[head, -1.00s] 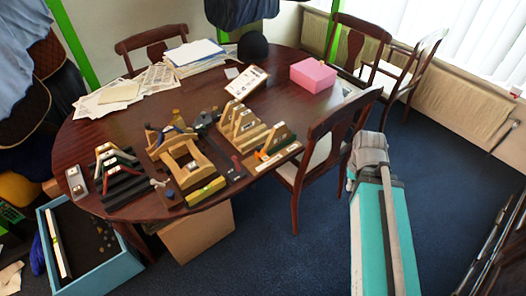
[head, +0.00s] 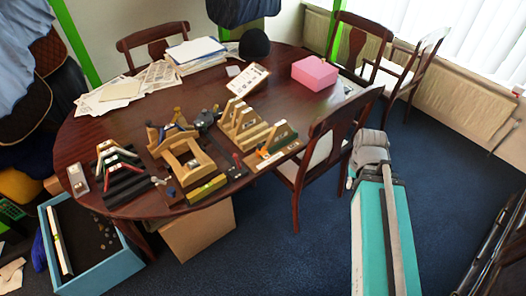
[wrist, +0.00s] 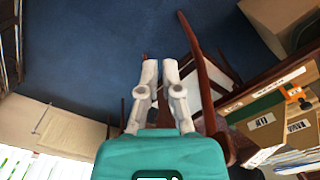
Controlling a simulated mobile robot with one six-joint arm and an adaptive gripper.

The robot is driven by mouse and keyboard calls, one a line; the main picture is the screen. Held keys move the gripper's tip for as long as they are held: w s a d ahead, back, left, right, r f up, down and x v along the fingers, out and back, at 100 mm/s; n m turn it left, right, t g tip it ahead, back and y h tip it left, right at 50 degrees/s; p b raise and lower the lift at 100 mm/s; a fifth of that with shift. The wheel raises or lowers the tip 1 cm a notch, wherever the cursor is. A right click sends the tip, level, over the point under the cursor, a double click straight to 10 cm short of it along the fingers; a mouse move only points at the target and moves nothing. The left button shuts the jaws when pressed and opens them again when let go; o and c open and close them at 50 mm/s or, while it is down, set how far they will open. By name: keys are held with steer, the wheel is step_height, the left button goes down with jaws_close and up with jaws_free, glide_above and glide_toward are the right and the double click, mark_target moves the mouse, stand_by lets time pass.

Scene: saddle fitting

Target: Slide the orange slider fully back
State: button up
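The orange slider (head: 262,154) sits on a small wooden fixture (head: 278,152) at the right end of the row on the table, near its front edge. It also shows at the right edge of the wrist view (wrist: 294,93), on a wooden board with a white label strip. My gripper (wrist: 160,68) has two pale fingers, with a narrow gap and nothing between them. It is apart from the slider, off the table's edge by the near chair. In the head view my turquoise arm stands right of the table, and the finger opening is hard to make out.
The near chair (head: 318,150) stands between my arm and the table's right side. Wooden and black fixtures (head: 124,176) fill the table's front left. A pink box (head: 315,73), a black hat and paper piles lie further back. A blue crate (head: 100,262) and a cardboard box stand below.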

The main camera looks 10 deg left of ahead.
steer(key=shift+o, duration=1)
steer(key=shift+w+a, duration=0.15)
steer(key=shift+w, duration=0.05)
steer(key=o, duration=0.5)
steer(key=w+a+n, duration=0.1)
steer(key=w+a+r+n+p, duration=0.1)
steer(key=w+a, duration=0.1)
steer(key=shift+w, duration=0.1)
step_height(320, 180, up, 6)
steer(key=n+p, duration=0.6)
steer(key=n, duration=1.1)
glide_above(260, 145)
steer(key=shift+w+a+f, duration=0.1)
steer(key=shift+f, duration=0.1)
step_height(260, 145, down, 14)
steer(key=b, duration=1.4)
steer(key=shift+r, duration=0.25)
